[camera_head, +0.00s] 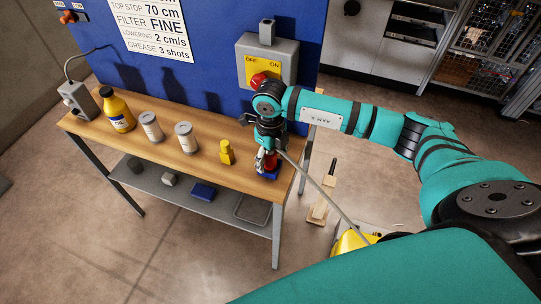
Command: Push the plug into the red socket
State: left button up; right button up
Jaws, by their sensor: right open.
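My right gripper (266,163) points down over the right end of the wooden bench. It is open, at a small red and blue object (268,174) standing there; I cannot tell whether it touches it. The gripper partly hides that object, so I cannot tell whether it is the plug or the socket. Another red part (68,17) is mounted at the top left of the blue board, too small to identify. A grey box (77,98) with a grey cable sits at the bench's left end. My left gripper is not in view.
The bench (200,176) carries a yellow bottle (118,112), two grey cans (186,138) and a small yellow item (227,152). A switch box (284,62) with a red knob is on the blue board (215,40). A lower shelf (220,208) holds small items.

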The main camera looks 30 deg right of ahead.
aim_at(271, 152)
grip_shut()
dwell(0.6)
jog(key=shift+r, duration=0.2)
jog(key=shift+r+p, duration=0.95)
jog(key=shift+r, duration=0.55)
jog(key=shift+r, duration=0.1)
jog(key=shift+r+p, duration=1.2)
jog(key=shift+r, duration=0.75)
jog(key=shift+f, duration=0.1)
